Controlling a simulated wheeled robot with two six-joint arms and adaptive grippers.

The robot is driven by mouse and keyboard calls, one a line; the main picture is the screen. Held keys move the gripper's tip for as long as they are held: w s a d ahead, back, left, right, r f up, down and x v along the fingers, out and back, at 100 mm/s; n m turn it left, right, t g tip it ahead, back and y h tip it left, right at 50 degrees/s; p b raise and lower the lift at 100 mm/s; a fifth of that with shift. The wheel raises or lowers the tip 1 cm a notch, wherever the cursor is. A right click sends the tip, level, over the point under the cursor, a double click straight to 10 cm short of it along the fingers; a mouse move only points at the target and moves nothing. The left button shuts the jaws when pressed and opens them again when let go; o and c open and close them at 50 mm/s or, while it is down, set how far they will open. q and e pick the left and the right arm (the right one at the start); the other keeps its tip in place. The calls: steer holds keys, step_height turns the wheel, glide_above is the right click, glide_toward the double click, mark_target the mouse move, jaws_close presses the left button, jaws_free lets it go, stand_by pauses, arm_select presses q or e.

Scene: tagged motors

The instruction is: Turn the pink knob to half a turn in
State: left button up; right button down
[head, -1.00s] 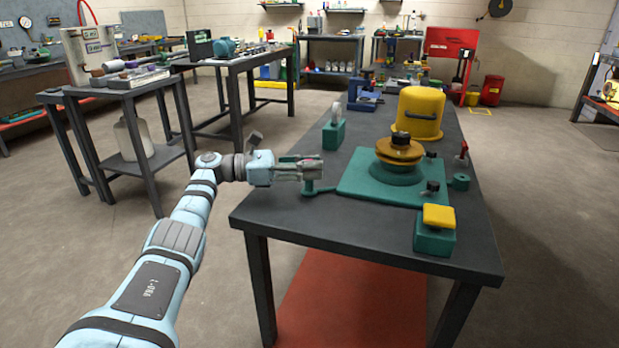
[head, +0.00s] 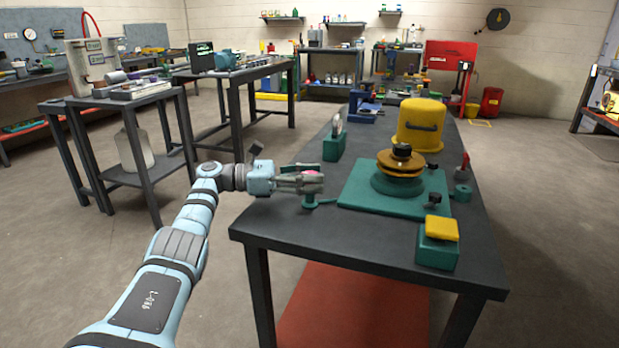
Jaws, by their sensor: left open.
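The pink knob (head: 313,174) shows as a small patch of pink between the fingers of my left gripper (head: 312,181), at the left side of the dark workbench (head: 290,233). A short green stand (head: 310,203) is just below it. My left gripper is open, with its fingers around the knob; I cannot tell if they touch it. The fingers hide most of the knob, so its turn position does not show. My right gripper is not in view.
A green base plate (head: 352,198) carries a stacked yellow-brown part with a black cap (head: 401,150). A yellow cover (head: 420,127) stands behind it. A green block with a yellow top (head: 438,252) sits at the front right. The front left bench top is clear.

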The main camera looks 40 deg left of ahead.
arm_select(q)
step_height(320, 180, up, 10)
steer(key=shift+f, duration=0.15)
stand_by(0.4)
